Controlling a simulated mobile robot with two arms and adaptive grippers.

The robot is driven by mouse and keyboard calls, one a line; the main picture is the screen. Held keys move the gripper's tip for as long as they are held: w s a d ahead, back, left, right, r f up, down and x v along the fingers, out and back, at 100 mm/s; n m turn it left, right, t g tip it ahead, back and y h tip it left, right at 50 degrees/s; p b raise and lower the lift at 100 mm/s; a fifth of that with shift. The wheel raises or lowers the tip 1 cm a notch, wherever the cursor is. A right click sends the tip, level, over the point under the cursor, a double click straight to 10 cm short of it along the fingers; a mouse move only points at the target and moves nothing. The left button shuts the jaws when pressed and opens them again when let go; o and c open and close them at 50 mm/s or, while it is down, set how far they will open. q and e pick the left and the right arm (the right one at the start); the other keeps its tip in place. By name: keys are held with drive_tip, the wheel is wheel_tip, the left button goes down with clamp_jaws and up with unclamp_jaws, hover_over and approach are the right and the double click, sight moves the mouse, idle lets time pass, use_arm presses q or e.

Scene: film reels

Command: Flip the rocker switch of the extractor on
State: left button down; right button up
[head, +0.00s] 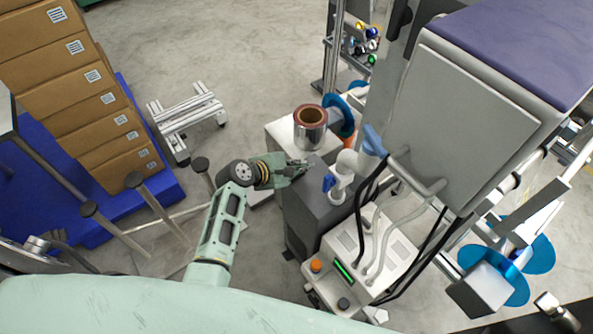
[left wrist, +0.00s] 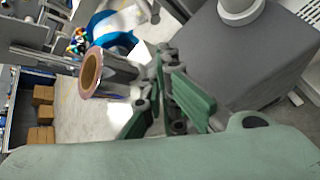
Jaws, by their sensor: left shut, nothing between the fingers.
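A dark grey box with a white pipe and blue handle on top, which looks like the extractor (head: 312,212), stands right of centre in the head view. Its grey side and white pipe base also show in the left wrist view (left wrist: 245,60). I cannot make out a rocker switch on it in either view. My left gripper (head: 301,165) is shut and empty, at the box's far left top edge in the head view. In the left wrist view its fingers (left wrist: 160,70) point away beside the box; I cannot tell whether they touch it. My right gripper is not in view.
A metal roll with a reddish-brown rim (head: 310,128) stands just beyond my left gripper. A white control box (head: 365,250) with cables and a green light is close on the right. A large grey cabinet (head: 465,120) overhangs the right. Cardboard boxes (head: 90,75) are stacked at left.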

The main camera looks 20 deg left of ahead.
use_arm(q)
drive_tip(key=shift+w+f, duration=0.1)
drive_tip(key=shift+f, duration=0.3)
drive_tip(key=shift+f, duration=0.25)
idle(0.6)
drive_tip(key=shift+r+p, duration=0.65)
drive_tip(key=shift+p, duration=0.1)
drive_tip(key=r+p, duration=0.1)
drive_tip(key=p, duration=0.1)
drive_tip(key=r+p, duration=0.1)
drive_tip(key=r, duration=0.1)
drive_tip(key=s+r+p, duration=0.1)
drive_tip(key=r+p, duration=0.1)
drive_tip(key=shift+a+p, duration=0.3)
drive_tip(key=shift+p, duration=0.05)
